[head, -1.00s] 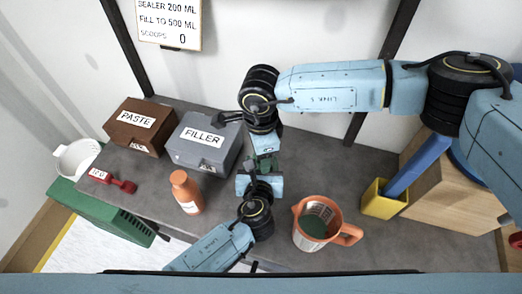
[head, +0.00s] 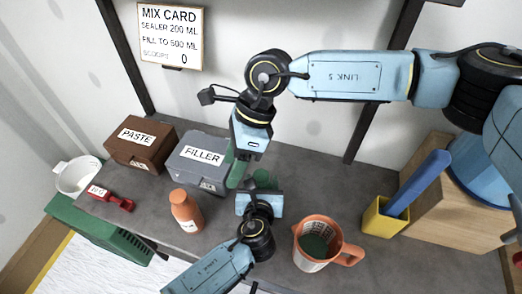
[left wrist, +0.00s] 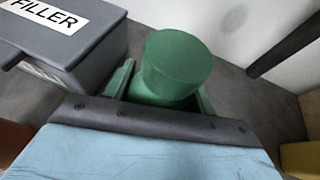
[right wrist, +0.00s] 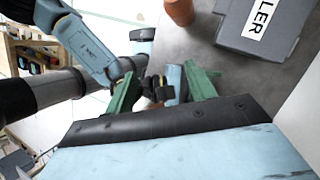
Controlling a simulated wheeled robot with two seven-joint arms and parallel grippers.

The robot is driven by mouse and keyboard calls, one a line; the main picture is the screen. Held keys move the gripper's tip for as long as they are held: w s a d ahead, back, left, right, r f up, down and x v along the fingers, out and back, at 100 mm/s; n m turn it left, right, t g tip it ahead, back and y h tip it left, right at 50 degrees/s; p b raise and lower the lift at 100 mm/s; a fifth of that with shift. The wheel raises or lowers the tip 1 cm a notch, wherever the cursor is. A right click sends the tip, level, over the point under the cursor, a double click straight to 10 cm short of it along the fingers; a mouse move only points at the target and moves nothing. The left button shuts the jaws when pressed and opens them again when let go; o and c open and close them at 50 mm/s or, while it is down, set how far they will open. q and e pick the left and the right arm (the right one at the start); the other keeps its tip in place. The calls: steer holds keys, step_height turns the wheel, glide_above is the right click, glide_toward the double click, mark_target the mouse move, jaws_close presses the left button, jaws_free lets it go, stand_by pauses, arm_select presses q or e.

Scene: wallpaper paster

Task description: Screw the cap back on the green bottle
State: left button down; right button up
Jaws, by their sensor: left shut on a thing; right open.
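The green bottle (head: 265,178) stands between the fingers of my left gripper (head: 262,188), which is shut on it. In the left wrist view, a wide round green top (left wrist: 177,62), which looks like the cap, sits over a narrower green part between the fingers. I cannot tell how tight it is. My right gripper (head: 238,165) is up and to the left of the bottle in the head view, apart from it. In the right wrist view its green fingers (right wrist: 162,88) are spread, with no cap held between them. The bottle's lower part is hidden.
A grey FILLER box (head: 200,160), a brown PASTE box (head: 140,143) and an orange bottle (head: 185,210) stand to the left. An orange-handled jug (head: 312,248) is to the right, near a yellow holder (head: 381,222). A red scoop (head: 112,200) lies at far left.

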steer(key=w+a+r+m+y, duration=0.2)
steer(key=a+r+m+y, duration=0.4)
steer(key=a+r+y, duration=0.5)
steer(key=w+r+m+t+h, duration=0.1)
steer(key=w+r+m+t, duration=0.1)
steer(key=w+m+t, duration=1)
steer(key=s+d+f+m+g+h, duration=0.1)
steer(key=d+f+m+g+h, duration=0.3)
steer(key=d+f+m+h, duration=0.65)
steer(key=s+d+f+g+h, duration=0.1)
steer(key=s+d, duration=0.1)
steer(key=s+d+f+g+h, duration=0.1)
steer(key=s+f+g, duration=0.1)
steer(key=s, duration=0.1)
steer(key=s+d+f+g+h, duration=0.1)
steer(key=s+d+h, duration=0.1)
steer(key=s, duration=0.1)
steer(key=shift+s+d+f+n+g, duration=0.1)
steer(key=shift+d+f+n+g, duration=0.2)
steer(key=shift+f+n, duration=0.1)
steer(key=shift+s+d, duration=0.1)
steer(key=shift+s, duration=0.05)
